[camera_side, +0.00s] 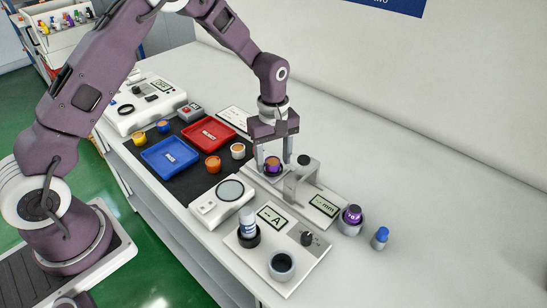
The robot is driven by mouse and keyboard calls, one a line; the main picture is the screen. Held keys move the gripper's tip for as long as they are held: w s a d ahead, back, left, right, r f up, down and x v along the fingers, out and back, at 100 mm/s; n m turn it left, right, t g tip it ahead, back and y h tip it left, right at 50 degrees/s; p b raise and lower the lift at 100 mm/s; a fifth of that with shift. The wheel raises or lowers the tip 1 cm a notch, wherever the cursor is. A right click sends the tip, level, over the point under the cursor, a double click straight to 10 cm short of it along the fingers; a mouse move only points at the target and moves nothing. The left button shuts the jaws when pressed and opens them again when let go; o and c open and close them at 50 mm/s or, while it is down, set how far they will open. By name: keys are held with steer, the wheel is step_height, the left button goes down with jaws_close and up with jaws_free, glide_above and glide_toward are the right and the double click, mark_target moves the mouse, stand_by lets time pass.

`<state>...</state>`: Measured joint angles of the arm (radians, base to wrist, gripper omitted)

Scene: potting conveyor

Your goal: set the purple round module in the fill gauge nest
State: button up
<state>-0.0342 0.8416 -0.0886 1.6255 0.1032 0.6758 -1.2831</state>
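A round purple module (272,163) with an orange top sits low between the fingers of my gripper (273,164), at the white base of the fill gauge (325,206) with the "mm" display. The gauge's grey bridge (299,184) stands just right of the fingers. My gripper points down with its fingers apart on either side of the module, and a small gap shows at the right finger. The module's underside is hard to make out, so I cannot tell how it is seated. A second purple round piece (352,213) sits in a grey cup (349,228) farther right.
A white tester (291,262) marked "A" stands in front, with a white bottle (247,221) in a black ring. A blue-capped bottle (381,237) stands at right. Red (208,134) and blue (170,157) trays and several small cups lie left. The table's back right is clear.

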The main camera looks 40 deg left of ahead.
mark_target(273, 165)
step_height(273, 165, up, 13)
steer(key=shift+f, duration=0.2)
steer(key=s+r+m+t, duration=0.3)
steer(key=s+r+m, duration=0.3)
steer(key=s+r, duration=0.75)
steer(key=s+f+m+t, duration=0.1)
steer(key=s+m, duration=0.6)
steer(key=s, duration=0.8)
steer(key=shift+s+a+f+m+t, duration=0.35)
steer(key=shift+a+t, duration=0.1)
steer(key=shift+t, duration=0.35)
